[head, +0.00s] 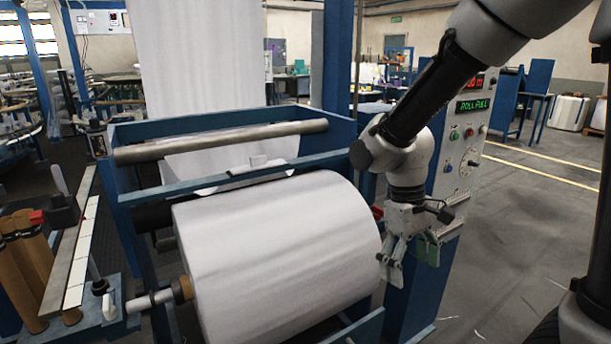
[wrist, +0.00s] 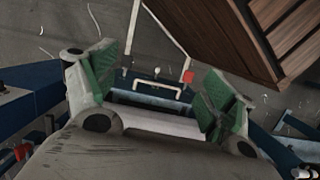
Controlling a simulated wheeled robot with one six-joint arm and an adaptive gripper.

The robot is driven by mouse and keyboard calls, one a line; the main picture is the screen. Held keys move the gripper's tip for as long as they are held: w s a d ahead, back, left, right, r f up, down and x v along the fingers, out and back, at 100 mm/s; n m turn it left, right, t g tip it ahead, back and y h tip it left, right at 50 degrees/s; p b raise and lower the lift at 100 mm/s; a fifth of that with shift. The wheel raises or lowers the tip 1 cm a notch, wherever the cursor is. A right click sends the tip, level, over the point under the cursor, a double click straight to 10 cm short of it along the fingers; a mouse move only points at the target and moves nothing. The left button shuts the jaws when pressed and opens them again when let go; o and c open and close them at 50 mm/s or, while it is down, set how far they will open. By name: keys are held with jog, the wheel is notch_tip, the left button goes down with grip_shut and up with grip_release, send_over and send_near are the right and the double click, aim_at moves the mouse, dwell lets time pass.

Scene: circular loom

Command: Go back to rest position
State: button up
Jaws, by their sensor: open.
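My gripper (head: 408,262) hangs pointing down at the right end of the large white fabric roll (head: 280,255), in front of the loom's blue frame. Its fingers are apart with nothing between them. In the wrist view my gripper (wrist: 155,100) shows two fingers with green inner pads, spread wide over the floor and part of the blue frame. My arm comes down from the upper right in the head view, its wrist beside the control panel (head: 463,150). I cannot tell whether the fingers touch the roll.
The control panel has a green display reading ROLL FULL. Brown cardboard tubes (head: 30,262) stand at the lower left. A brown slatted wooden thing (wrist: 255,35) lies at the upper right of the wrist view. Open floor (head: 530,225) extends to the right, with scattered white scraps.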

jog(key=s+d+r+m+t, duration=0.3)
jog(key=s+d+r, duration=0.1)
jog(key=d+r, duration=0.3)
jog(key=s+d+r+m+t+y, duration=0.1)
jog(key=s+d+r+m+t, duration=0.2)
jog(key=d+r, duration=0.5)
jog(key=shift+s+d+t, duration=0.3)
jog(key=shift+s+t, duration=0.1)
jog(key=shift+s, duration=0.25)
